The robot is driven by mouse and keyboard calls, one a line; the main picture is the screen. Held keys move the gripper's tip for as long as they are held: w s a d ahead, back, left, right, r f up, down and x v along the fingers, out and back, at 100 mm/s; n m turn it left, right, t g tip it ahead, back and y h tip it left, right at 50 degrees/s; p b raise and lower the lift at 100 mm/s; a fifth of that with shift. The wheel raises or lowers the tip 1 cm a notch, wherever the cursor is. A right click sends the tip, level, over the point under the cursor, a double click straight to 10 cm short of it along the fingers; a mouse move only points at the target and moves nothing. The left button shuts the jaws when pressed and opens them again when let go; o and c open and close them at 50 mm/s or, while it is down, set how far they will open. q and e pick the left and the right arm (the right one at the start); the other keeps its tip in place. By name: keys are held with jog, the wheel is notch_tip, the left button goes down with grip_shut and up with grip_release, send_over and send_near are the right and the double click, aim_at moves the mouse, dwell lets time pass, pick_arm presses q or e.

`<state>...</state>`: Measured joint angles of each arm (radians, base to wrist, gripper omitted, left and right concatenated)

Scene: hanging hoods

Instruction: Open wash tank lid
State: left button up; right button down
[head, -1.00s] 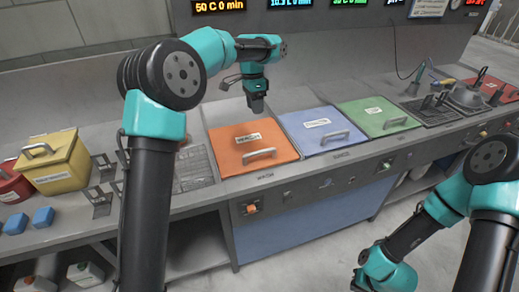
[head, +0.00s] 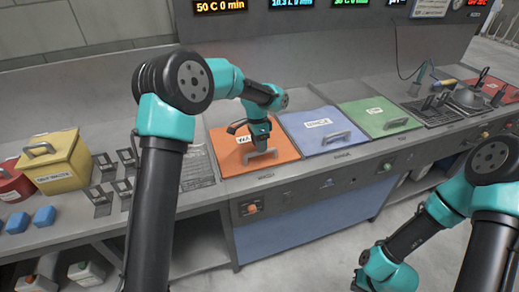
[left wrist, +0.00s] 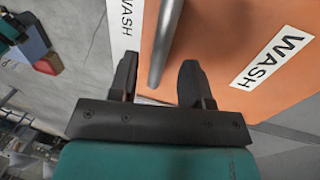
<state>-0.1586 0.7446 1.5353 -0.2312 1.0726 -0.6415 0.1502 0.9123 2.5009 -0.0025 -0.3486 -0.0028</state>
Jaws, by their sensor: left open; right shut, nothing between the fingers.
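The wash tank lid (head: 231,156) is an orange panel lying closed on the bench; it also shows in the left wrist view (left wrist: 218,45), with a WASH label. Its grey bar handle (head: 262,158) is near the front edge. My left gripper (head: 262,150) is open just above the handle. In the left wrist view the handle (left wrist: 166,40) runs between the two open fingers (left wrist: 160,80), which are not closed on it. My right arm hangs low at the right of the head view, and its gripper (head: 362,284) is partly cut off at the bottom edge.
A blue lid (head: 308,128) and a green lid (head: 372,112) lie to the right of the orange one. A yellow box (head: 55,165), a red box (head: 12,182) and small blue blocks (head: 43,216) stand at the left. Metal racks stand between them and the lid.

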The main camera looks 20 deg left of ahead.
pick_arm(q)
jog(key=shift+s+d+f, duration=0.1)
jog(key=shift+s+f, duration=0.1)
jog(key=shift+f, duration=1)
jog(key=shift+c, duration=0.4)
grip_shut()
